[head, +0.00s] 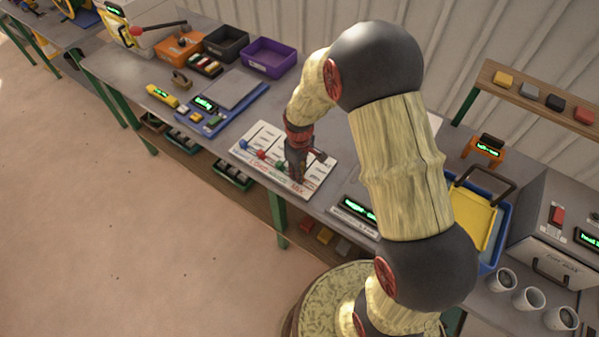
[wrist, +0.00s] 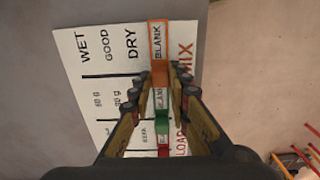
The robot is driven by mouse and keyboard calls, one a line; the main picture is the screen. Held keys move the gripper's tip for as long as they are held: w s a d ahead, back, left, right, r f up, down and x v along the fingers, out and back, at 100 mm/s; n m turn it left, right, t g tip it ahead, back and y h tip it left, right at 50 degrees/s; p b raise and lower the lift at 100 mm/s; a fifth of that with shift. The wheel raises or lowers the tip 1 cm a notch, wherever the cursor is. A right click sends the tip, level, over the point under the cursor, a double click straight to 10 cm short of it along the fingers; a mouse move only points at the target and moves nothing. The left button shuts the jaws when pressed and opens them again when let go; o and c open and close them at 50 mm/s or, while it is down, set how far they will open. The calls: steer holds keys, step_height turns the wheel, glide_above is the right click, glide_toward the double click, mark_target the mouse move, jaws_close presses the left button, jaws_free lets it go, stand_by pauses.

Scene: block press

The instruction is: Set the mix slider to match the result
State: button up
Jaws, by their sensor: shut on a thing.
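The white slider board (head: 268,138) lies on the bench; it also shows in the wrist view (wrist: 72,62). Its MIX row reads WET, GOOD, DRY and BLANK. An orange slider (wrist: 158,38) frames the word BLANK in that row. My gripper (wrist: 161,76) is shut on the orange slider's handle, which shows between the fingertips. A green slider (wrist: 162,120) and a red slider (wrist: 164,151) sit at BLANK in other rows. In the head view my gripper (head: 296,173) is down at the board's right end, and its fingers hide the orange slider.
A blue scale (head: 222,102) with a green display stands left of the board. A dark display box (head: 355,213) stands to its right. Orange, black and purple bins (head: 268,57) are at the back. The bench's front edge runs close to the board.

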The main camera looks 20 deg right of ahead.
jaws_close()
stand_by(0.3)
steer(key=shift+w+d, duration=0.55)
steer(key=shift+d, duration=0.2)
steer(key=shift+w+d, duration=0.55)
steer(key=shift+d, duration=0.2)
steer(key=o, duration=0.6)
jaws_free()
steer(key=shift+o, duration=0.2)
steer(key=shift+r, duration=0.1)
step_height(320, 180, up, 12)
